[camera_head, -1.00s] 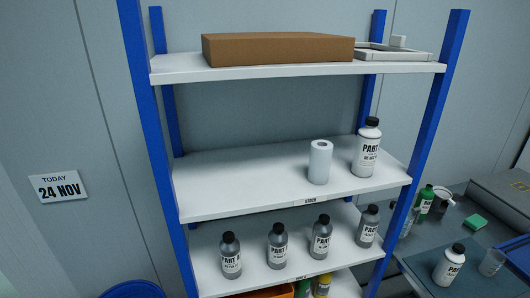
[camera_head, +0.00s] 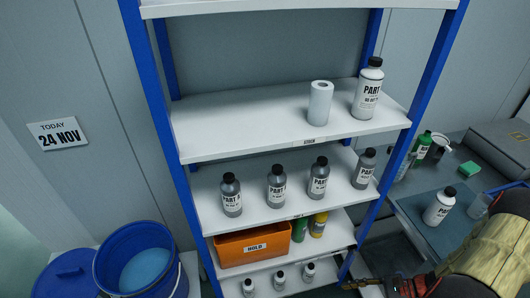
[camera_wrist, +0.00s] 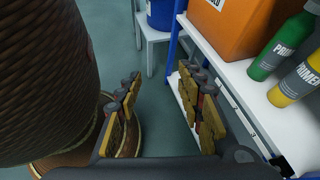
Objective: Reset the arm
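My gripper (camera_wrist: 160,112) is open and empty in the wrist view, its two yellow-padded fingers apart with grey floor showing between them. In the head view my gripper (camera_head: 365,284) is at the bottom right, beside the lower front corner of the blue-and-white shelf rack (camera_head: 245,150). My arm enters from the right edge, in front of the workbench. In the wrist view the orange bin (camera_wrist: 238,28) and the green (camera_wrist: 284,45) and yellow (camera_wrist: 297,82) primer bottles stand on a shelf to the right of the fingers.
The rack holds a white roll (camera_head: 320,103), a white bottle (camera_head: 368,88) and several grey bottles. The workbench (camera_head: 425,225) at right carries a white bottle (camera_head: 439,206) and a green sponge (camera_head: 469,168). A blue bucket (camera_head: 140,262) stands at lower left.

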